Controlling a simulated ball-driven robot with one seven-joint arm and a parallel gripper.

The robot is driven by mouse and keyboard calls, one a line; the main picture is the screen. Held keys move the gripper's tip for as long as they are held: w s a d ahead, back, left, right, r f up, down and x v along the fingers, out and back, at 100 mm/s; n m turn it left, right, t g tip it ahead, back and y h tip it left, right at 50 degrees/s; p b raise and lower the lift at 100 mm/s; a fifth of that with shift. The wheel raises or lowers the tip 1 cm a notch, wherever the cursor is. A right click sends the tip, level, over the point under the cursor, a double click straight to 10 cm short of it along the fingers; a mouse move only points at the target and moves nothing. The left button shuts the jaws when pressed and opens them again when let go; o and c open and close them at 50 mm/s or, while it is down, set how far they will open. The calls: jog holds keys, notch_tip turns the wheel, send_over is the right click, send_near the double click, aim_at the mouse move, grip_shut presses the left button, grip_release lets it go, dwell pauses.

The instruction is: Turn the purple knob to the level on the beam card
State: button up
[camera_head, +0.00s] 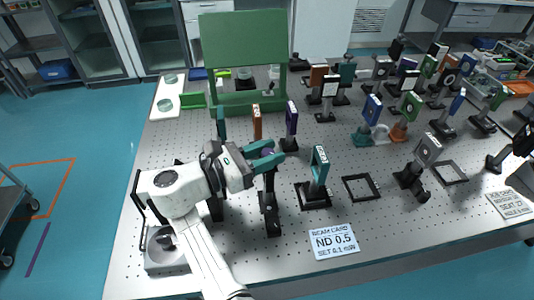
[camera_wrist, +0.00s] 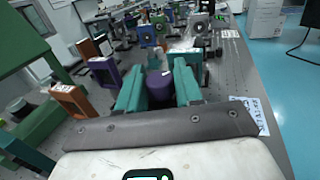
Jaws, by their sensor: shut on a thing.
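The purple knob (camera_wrist: 160,88) sits between the two teal fingers of my gripper (camera_wrist: 159,75) in the wrist view, and the jaws are shut on it. In the head view my gripper (camera_head: 272,154) reaches in from the left over a dark post mount (camera_head: 268,212); the fingers hide most of the knob. The beam card (camera_head: 333,242) lies flat near the table's front edge. It reads "ND 0.5" in large print, with a smaller "SET" line whose figure looks like 0.1. The knob's setting cannot be read.
A teal-framed mount (camera_head: 319,166) stands just right of my gripper. Orange (camera_head: 257,122) and purple (camera_head: 291,119) plates stand behind it. An empty black frame (camera_head: 361,187) lies further right. A green panel (camera_head: 243,38) stands at the back. Several posted optics crowd the right side.

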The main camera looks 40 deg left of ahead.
jog(key=o, duration=0.9)
notch_tip(320, 180, up, 3)
jog(key=shift+w+f, duration=0.1)
jog(key=shift+f, duration=0.05)
jog(key=s+d+r, duration=0.2)
jog(key=s+r, duration=0.1)
jog(key=s, duration=0.1)
jog(key=s+d+r, duration=0.3)
jog(key=s, duration=0.1)
jog(key=s+d+r, duration=0.2)
jog(key=s+r, duration=0.2)
jog(key=shift+d+r, duration=0.1)
jog(key=shift+d, duration=0.05)
jog(key=shift+o, duration=0.3)
